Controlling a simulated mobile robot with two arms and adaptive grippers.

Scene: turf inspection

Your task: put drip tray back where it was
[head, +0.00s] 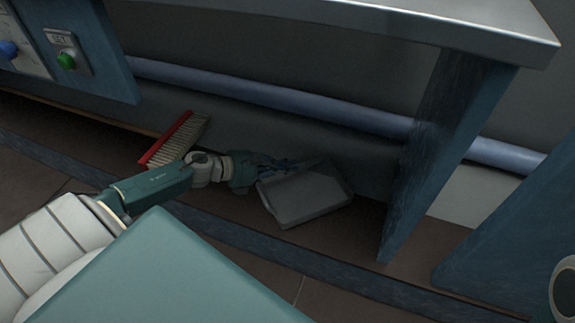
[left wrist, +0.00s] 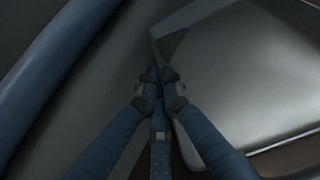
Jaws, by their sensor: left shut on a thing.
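The drip tray (head: 305,196) is a shallow grey rectangular tray, tilted in the shadow under the metal-topped bench. My left gripper (head: 276,166) reaches in from the left and is shut on the tray's upper left edge. In the left wrist view, the blue fingers of the left gripper (left wrist: 158,82) close on the tray's rim, and the tray (left wrist: 245,75) spreads to the right. I cannot tell whether the tray touches the floor. My right gripper is not in view.
A brush with a red back and pale bristles (head: 176,140) is beside my left arm. A blue pipe (head: 270,95) runs along the wall behind. A blue bench leg (head: 432,155) stands right of the tray. A low blue rail (head: 265,247) crosses in front.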

